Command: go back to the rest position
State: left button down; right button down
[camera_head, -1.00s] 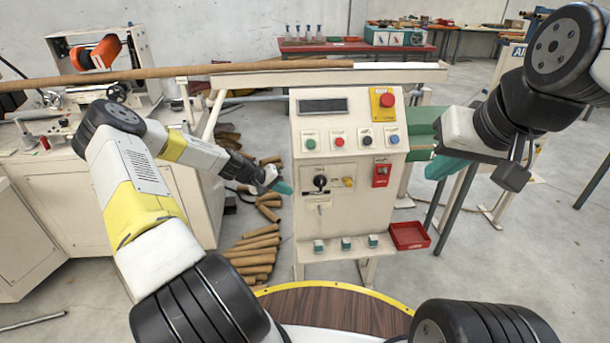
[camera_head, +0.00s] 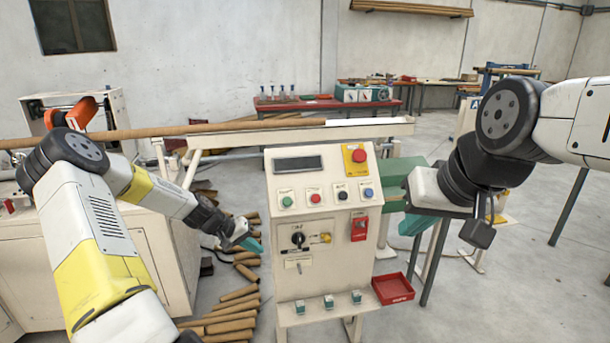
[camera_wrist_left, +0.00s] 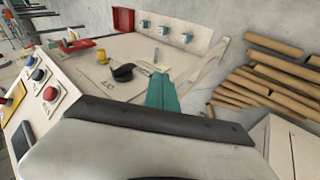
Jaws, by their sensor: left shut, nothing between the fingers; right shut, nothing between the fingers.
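My left gripper (camera_head: 251,245) has teal fingertips and hangs just left of the control panel (camera_head: 289,239), apart from it as far as I can see. It is shut and empty; its teal fingers also show in the left wrist view (camera_wrist_left: 162,93), with the panel's face behind them. My right gripper (camera_head: 411,223) is at the right of the panel, in front of a green machine part. Its teal fingers point down and are shut, with nothing seen between them.
Brown cardboard tubes (camera_head: 229,310) lie on the floor left of the panel. A long tube (camera_head: 218,126) runs along the rail behind it. A red tray (camera_head: 393,288) is fixed at the panel's lower right. A red-topped bench (camera_head: 325,104) stands at the back.

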pick_arm(q)
jog(key=s+d+r+m+y, duration=0.1)
jog(key=s+d+r+y, duration=0.1)
jog(key=s+r, duration=0.45)
jog(key=s+d+r+m+y, duration=0.15)
jog(key=s+r, duration=0.25)
jog(key=r, duration=0.6)
jog(key=s+d+r+m+y, duration=0.1)
jog(key=s+d+r, duration=0.1)
jog(key=s+r, duration=0.5)
jog(key=s+d+r+t, duration=0.1)
jog(key=s+r, duration=0.8)
jog(key=s, duration=0.5)
jog(key=shift+d+r+t, duration=0.25)
jog(key=shift+r+t, duration=0.1)
jog(key=shift+t, duration=0.05)
jog(key=shift+s, duration=0.1)
